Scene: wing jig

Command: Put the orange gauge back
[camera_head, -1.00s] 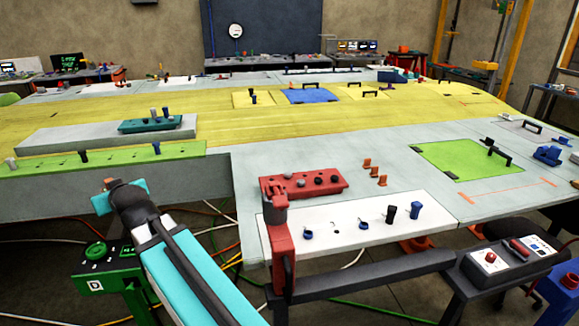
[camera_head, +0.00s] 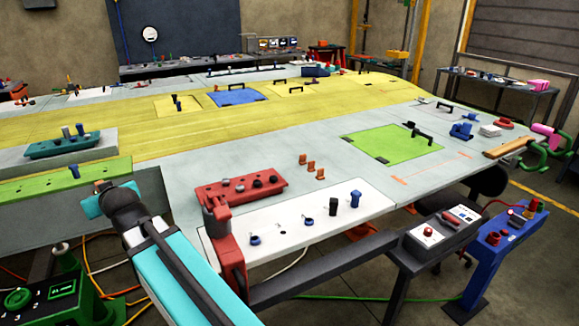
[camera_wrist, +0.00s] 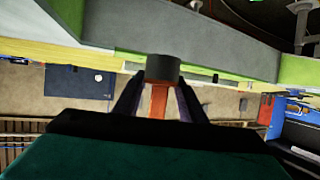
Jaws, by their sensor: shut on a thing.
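The orange gauge (camera_wrist: 159,101) shows in the wrist view as an orange shaft with a dark grey round end. My gripper (camera_wrist: 160,88) is shut on the shaft, one dark finger on each side. The grey end sticks out beyond the fingertips. I cannot tell which place on the bench belongs to the gauge.
A red block (camera_head: 222,191) with several holes and pegs lies beside a white panel (camera_head: 300,233) bearing blue and black plugs. Small orange clips (camera_head: 311,167) stand behind the panel. A green panel (camera_head: 393,146) lies farther right. A green strip (camera_head: 95,181) edges the bench near my arm.

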